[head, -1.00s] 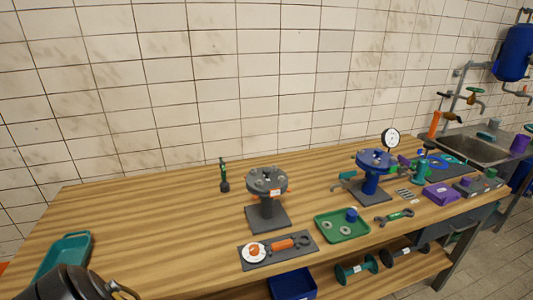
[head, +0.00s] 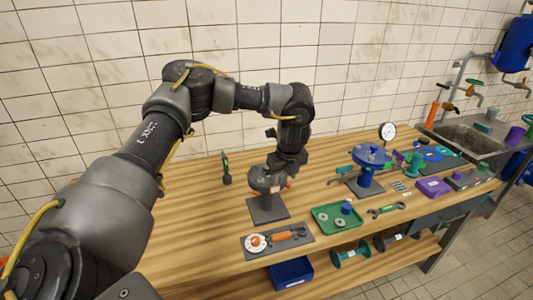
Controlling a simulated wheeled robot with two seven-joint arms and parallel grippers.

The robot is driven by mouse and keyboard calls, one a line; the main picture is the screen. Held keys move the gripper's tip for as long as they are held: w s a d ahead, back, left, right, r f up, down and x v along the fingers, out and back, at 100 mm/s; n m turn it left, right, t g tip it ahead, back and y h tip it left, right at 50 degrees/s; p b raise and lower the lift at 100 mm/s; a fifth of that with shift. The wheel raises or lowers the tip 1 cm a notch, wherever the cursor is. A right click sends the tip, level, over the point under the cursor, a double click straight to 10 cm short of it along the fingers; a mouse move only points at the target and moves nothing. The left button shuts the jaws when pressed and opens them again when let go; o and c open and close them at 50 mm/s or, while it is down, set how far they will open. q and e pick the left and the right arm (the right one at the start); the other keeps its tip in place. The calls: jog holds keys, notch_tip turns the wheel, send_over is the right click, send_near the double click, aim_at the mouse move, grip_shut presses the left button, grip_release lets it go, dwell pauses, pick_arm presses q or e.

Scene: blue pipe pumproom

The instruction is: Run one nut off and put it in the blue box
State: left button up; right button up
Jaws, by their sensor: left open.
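The grey flanged stand (head: 268,208) is upright on the wooden workbench, with its round bolted top partly hidden by my left arm. My left gripper (head: 279,178) points down at the right part of that top; its jaws are open. Whether a finger touches a nut is too small to tell, and single nuts cannot be made out. The blue box (head: 291,273) is low in front of the bench edge, below the dark grey mat, and its visible inside looks empty. My right gripper is not in view.
A dark mat (head: 263,249) with an orange-handled tool and white dish lies before the stand. A green tray (head: 322,224) with grey rings and a blue piece sits to the right. A blue flanged stand (head: 366,180) stands farther right. A dark green bottle-like tool (head: 226,168) is behind left.

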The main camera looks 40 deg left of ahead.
pick_arm(q)
jog(key=y, duration=0.2)
send_near(260, 178)
jog(key=shift+n, duration=0.3)
jog(key=x, duration=0.8)
jog(key=shift+f+p, duration=0.25)
jog(key=shift+p, duration=0.15)
